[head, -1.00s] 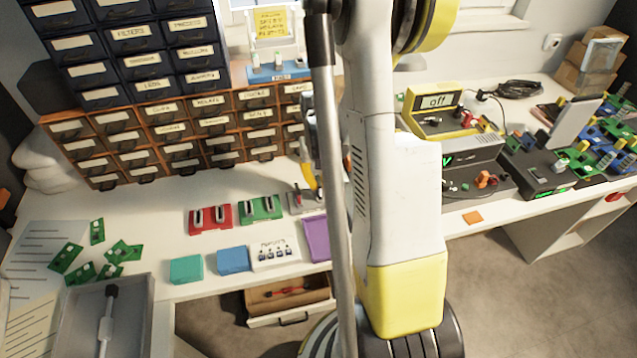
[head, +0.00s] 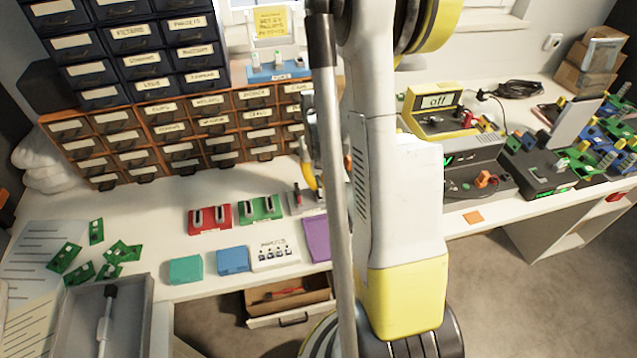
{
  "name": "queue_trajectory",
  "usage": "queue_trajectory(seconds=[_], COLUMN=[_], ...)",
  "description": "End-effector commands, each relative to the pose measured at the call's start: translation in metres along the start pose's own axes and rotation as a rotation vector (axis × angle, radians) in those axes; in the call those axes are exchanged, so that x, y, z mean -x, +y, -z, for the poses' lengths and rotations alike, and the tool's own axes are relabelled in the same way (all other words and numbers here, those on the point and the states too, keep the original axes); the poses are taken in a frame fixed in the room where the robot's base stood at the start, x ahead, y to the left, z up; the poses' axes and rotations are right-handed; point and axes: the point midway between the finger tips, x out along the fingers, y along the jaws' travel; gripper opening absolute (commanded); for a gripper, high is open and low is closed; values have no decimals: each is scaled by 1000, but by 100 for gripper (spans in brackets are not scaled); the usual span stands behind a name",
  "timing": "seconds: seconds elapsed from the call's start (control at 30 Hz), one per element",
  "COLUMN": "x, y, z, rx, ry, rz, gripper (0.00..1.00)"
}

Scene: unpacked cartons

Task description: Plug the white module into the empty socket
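Small white upright pieces stand on a blue stand (head: 280,73) on top of the drawer unit; I cannot tell whether one is the white module. A red block (head: 210,218) and a green block (head: 260,209), each with two grey upright parts, stand on the white bench. A small grey block (head: 302,200) with a red part is right of them, partly hidden. I cannot tell which socket is empty. My arm fills the middle and hides the bench behind it. Grey and yellow parts show left of it, but my gripper's fingers cannot be made out.
Teal (head: 186,269), blue (head: 232,260) and purple (head: 316,238) boxes line the front edge, with a white labelled panel (head: 290,256) among them. An open drawer (head: 290,297) is below. Green boards (head: 108,271) and a grey tray (head: 78,322) are left. Devices crowd the right side.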

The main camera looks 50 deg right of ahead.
Motion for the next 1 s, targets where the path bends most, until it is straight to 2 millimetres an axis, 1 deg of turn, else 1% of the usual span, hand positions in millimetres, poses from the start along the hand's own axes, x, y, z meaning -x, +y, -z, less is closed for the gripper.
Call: queue_trajectory(seconds=[0.27,0.6,1.0], x=[-1,-8,-8], y=[0,0,0], z=[0,0,0], rx=[0,0,0], ry=[0,0,0], rz=[0,0,0], gripper=[0,0,0])
